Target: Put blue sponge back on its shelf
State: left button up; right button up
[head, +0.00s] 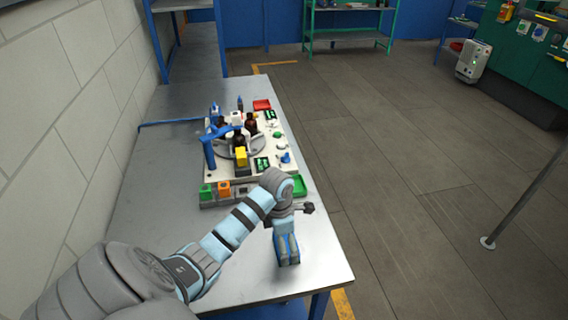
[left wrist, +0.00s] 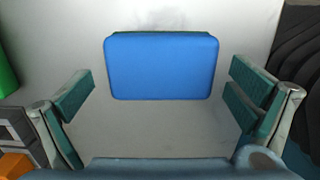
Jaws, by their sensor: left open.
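The blue sponge (left wrist: 160,66) is a rounded block lying on the grey table top in the left wrist view. A thin green edge shows along its far side. My left gripper (left wrist: 163,100) is open, with one finger to the left and one to the right of the sponge's near part, and clear gaps on both sides. In the head view my left gripper (head: 287,258) points down over the near right part of the table, and it largely hides the sponge. My right gripper is not in view. I cannot tell which shelf belongs to the sponge.
A white workstation (head: 229,175) with amber bottles, a blue arm and coloured blocks stands on the table (head: 150,215) beyond my arm. A green-framed shelf (head: 345,33) stands at the back. A brick wall is on the left; open floor (head: 400,180) is on the right.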

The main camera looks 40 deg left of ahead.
pick_arm(q)
jog(key=r, duration=0.3)
jog(key=r+p, duration=0.1)
jog(key=r, duration=0.2)
jog(key=r+p, duration=0.1)
jog(key=r, duration=0.1)
jog(key=shift+s+a+r, duration=0.2)
jog(key=shift+s+r, duration=0.05)
jog(key=shift+r, duration=0.15)
jog(key=r+p, duration=0.3)
jog(key=shift+s+r, duration=0.2)
jog(key=shift+a+f, duration=0.1)
